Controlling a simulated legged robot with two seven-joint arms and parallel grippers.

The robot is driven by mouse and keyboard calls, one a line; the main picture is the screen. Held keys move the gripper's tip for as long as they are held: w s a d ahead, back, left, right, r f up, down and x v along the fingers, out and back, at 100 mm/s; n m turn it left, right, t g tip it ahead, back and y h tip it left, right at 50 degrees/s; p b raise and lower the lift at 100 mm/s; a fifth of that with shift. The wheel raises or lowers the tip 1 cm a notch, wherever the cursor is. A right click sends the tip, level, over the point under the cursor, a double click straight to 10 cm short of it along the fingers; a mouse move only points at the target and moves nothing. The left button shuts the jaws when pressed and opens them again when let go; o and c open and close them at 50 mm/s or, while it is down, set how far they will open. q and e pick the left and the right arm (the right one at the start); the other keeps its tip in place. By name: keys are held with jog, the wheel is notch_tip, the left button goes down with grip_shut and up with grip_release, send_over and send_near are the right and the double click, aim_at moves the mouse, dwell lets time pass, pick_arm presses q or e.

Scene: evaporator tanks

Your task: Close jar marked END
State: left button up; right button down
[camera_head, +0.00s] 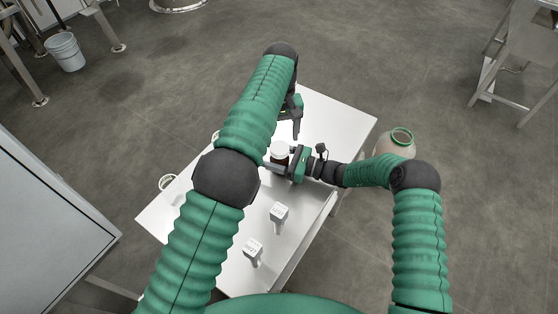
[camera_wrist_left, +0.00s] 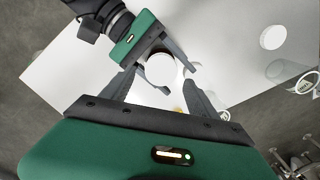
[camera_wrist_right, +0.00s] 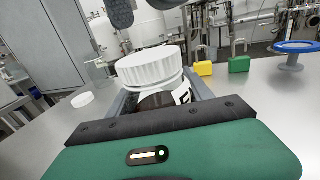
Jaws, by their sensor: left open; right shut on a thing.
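A brown jar with a white ribbed cap (camera_wrist_right: 150,66) is close in front in the right wrist view. Its label shows part of a letter like E; the rest is hidden. The jar (camera_head: 279,153) also shows in the head view, upright. My right gripper (camera_head: 291,160) is shut around the jar's body. The cap sits on the jar's top; I cannot tell how tight it is. My left gripper (camera_head: 297,130) is open and empty above the table. In the left wrist view its fingers (camera_wrist_left: 160,86) point down towards the jar, apart from it.
A green-rimmed container (camera_head: 397,146) is beside the table.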

aim_at(280, 147)
pick_arm(q)
notch_tip(280, 147, down, 4)
jog(key=shift+f, duration=0.1)
jog(key=c, duration=1.5)
jog(key=o, duration=1.7)
jog(key=shift+c, duration=0.2)
notch_tip(280, 147, up, 8)
jog(key=shift+w+f, duration=0.1)
jog(key=shift+f, duration=0.15)
pick_arm(e)
jog(key=shift+c, duration=1.6)
grip_release()
